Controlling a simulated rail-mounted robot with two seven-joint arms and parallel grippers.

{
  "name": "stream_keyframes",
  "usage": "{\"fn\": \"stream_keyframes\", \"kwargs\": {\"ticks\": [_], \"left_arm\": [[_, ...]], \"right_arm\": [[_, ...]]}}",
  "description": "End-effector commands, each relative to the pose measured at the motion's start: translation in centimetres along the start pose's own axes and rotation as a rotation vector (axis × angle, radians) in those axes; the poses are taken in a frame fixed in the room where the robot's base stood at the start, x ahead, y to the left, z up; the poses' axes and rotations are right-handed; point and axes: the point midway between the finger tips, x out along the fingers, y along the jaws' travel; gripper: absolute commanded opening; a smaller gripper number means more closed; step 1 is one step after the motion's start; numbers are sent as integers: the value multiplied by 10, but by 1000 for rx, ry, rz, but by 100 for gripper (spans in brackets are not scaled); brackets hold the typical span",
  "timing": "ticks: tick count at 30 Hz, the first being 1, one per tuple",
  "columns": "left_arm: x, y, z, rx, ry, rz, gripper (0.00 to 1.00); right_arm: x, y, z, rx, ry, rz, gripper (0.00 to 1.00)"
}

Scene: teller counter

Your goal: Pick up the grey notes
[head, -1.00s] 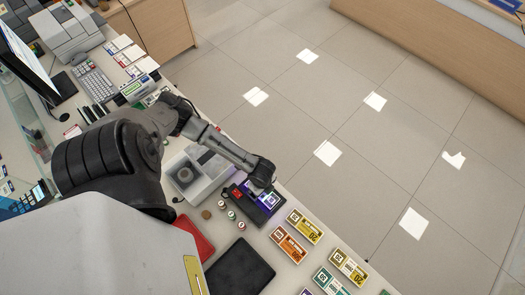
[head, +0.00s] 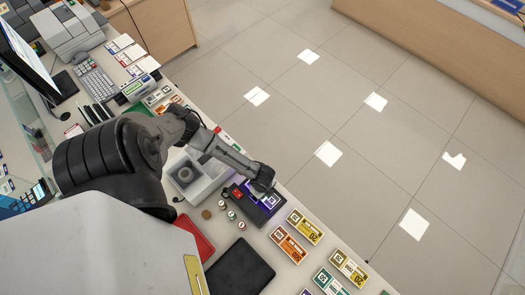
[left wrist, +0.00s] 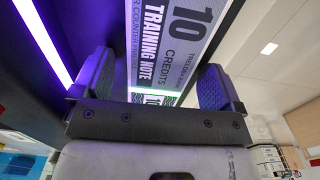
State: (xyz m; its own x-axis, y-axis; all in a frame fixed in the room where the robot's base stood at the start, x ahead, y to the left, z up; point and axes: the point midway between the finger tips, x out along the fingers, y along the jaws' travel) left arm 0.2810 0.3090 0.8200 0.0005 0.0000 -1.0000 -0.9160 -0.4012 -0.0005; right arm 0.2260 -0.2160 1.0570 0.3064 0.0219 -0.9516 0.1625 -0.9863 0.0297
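A grey note marked 10 credits (left wrist: 178,35) fills the upper middle of the left wrist view. In the head view it shows purple-white (head: 271,201) under the violet light of a dark note checker (head: 265,214) at the counter edge. My left gripper (head: 261,190) is right at the checker and partly covers the note. In the left wrist view its two fingers (left wrist: 155,82) stand wide apart with the note beyond and between them, and the right finger overlaps the note's edge. I see no grip on it. My right gripper is not in view.
A grey coin machine (head: 188,172) stands left of the checker, with small coin rolls (head: 231,215) in front. Yellow notes (head: 305,226), orange notes (head: 288,244) and a black pad (head: 240,270) lie to the near side. Open floor lies beyond the counter.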

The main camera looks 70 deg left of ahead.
Motion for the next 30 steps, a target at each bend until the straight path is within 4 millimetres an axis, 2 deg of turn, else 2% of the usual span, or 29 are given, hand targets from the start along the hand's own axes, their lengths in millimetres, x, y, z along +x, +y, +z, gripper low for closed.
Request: {"fn": "stream_keyframes", "kwargs": {"ticks": [2, 17, 25, 30], "left_arm": [[0, 0, 0, 0, 0, 0, 84], [0, 0, 0, 0, 0, 0, 36], [-2, 0, 0, -1, 0, 0, 35], [-15, 0, 1, -1, -1, 0, 35]], "right_arm": [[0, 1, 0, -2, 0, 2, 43], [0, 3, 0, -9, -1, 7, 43], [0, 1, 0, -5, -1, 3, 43], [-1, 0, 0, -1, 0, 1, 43]]}}
